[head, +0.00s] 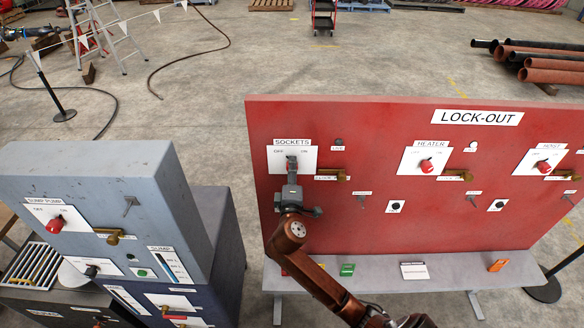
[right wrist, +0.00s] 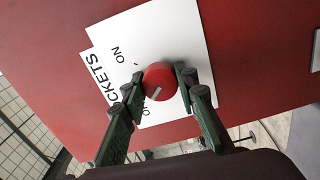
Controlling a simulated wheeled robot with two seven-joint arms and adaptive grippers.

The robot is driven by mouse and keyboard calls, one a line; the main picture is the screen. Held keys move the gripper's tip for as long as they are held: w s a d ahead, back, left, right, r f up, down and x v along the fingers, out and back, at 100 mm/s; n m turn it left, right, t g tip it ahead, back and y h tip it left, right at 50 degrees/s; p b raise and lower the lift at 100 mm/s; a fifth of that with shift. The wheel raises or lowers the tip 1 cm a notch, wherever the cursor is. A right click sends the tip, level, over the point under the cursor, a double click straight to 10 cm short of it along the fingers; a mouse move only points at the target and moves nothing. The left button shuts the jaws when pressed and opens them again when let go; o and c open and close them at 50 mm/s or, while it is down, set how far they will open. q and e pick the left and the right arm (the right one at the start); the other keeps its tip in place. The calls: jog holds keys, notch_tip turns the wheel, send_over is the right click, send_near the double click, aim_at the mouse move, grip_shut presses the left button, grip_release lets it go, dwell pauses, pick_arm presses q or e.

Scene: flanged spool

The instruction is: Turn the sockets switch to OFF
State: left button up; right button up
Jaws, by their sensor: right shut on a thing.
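The sockets switch plate (head: 307,160) is white and sits at the upper left of the red lock-out board (head: 385,215). In the head view my right gripper (head: 291,168) covers its knob. In the right wrist view the red round knob (right wrist: 160,79) lies between the two fingers of my right gripper (right wrist: 160,82), which is shut on it. The knob's white mark points down and left, toward the partly hidden lower label on the plate (right wrist: 175,40). The ON label is further up and left. My left gripper is not in view.
To the right on the board are the heater switch (head: 425,165) and the hoist switch (head: 543,166). Brass latches and a grey shelf (head: 370,268) lie near the plate. A grey-blue sump pump cabinet (head: 95,185) stands at left.

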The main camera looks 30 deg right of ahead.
jog(key=o, duration=1.2)
jog(key=shift+c, duration=0.2)
jog(key=v, duration=1.2)
jog(key=shift+f, duration=0.1)
